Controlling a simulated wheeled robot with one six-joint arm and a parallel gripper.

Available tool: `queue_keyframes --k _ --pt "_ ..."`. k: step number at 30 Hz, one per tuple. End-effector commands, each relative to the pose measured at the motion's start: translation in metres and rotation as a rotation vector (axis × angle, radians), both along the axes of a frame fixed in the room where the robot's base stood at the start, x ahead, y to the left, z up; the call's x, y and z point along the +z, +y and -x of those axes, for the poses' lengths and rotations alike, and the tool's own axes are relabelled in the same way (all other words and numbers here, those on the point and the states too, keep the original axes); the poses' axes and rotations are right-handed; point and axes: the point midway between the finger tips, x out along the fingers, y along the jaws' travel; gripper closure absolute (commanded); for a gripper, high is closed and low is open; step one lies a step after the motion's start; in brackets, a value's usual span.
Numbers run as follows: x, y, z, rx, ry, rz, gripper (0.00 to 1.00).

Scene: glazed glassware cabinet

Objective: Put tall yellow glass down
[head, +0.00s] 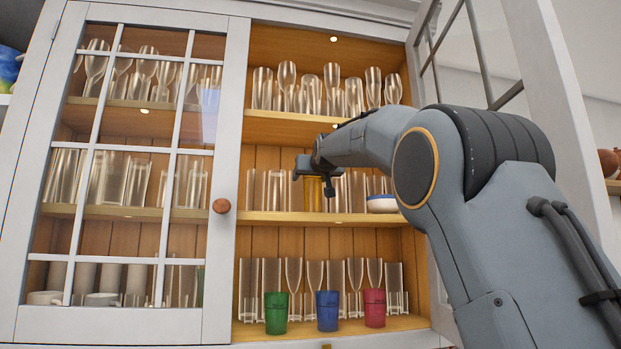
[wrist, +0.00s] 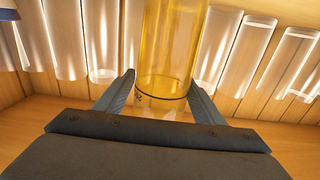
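The tall yellow glass (head: 314,194) is upright at the middle shelf of the open cabinet section. It also shows in the wrist view (wrist: 168,60), clear amber with a dark ring near its base. My gripper (head: 314,177) reaches in from the right at the glass. In the wrist view, its two fingers (wrist: 163,82) lie against both sides of the glass, near its lower part. The glass's base is level with or just above the middle shelf (head: 270,217); I cannot tell whether it bears on the wood.
Clear glasses (head: 276,190) stand close on both sides and behind. A white and blue bowl (head: 381,204) is to the right. Green (head: 276,313), blue (head: 327,311) and red (head: 374,308) cups stand below. A closed glazed door (head: 228,150) is left; an open door (head: 560,110) is right.

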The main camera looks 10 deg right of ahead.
Motion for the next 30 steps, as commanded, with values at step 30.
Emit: queue_keyframes --k 30 --pt "0.001 0.0 0.111 0.0 -0.002 0.0 0.37"
